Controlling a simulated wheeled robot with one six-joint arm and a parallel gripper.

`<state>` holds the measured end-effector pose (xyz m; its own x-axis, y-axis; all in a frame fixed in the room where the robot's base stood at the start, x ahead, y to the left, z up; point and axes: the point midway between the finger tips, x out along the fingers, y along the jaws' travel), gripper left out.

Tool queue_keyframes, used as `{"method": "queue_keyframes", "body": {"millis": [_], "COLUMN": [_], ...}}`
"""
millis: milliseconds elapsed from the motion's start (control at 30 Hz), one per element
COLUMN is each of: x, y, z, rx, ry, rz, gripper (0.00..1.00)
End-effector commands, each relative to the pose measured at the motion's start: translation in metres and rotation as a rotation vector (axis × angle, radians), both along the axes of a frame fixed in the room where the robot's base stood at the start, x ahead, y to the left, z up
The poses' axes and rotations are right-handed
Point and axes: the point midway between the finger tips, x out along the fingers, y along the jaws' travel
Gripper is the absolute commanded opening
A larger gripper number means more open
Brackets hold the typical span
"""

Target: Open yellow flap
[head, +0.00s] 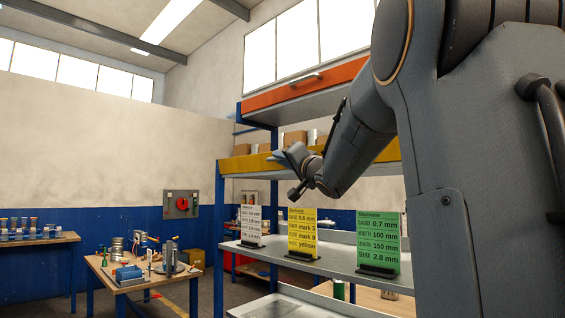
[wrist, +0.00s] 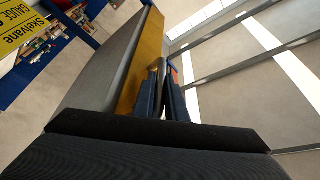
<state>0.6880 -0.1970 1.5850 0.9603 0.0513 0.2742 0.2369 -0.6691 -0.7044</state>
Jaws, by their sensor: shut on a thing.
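The yellow flap (head: 240,164) is a long yellow front panel on the blue-posted rack, below an orange one. It also shows in the wrist view as a yellow strip (wrist: 144,65) running away beside a grey surface. My gripper (head: 279,157) is at the front of the yellow flap, seen from the side in the head view. In the wrist view its two dark fingers (wrist: 165,98) are closed around a slim handle-like piece (wrist: 161,70) at the yellow strip. The fingers hide most of that piece. My arm covers the flap's right part in the head view.
An orange panel (head: 308,86) with a bar handle is above. Boxes (head: 295,139) stand behind the yellow flap's upper edge. White, yellow (head: 303,232) and green (head: 378,240) cards stand on the grey shelf below. A workbench (head: 135,280) with tools is at left.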

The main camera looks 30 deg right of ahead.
Motion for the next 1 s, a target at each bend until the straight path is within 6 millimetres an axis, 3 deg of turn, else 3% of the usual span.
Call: {"method": "queue_keyframes", "body": {"millis": [1000], "x": [-0.002], "y": [0.005], "z": [-0.053], "rx": [-0.882], "ry": [-0.320], "rz": [-0.002], "gripper": [0.00]}}
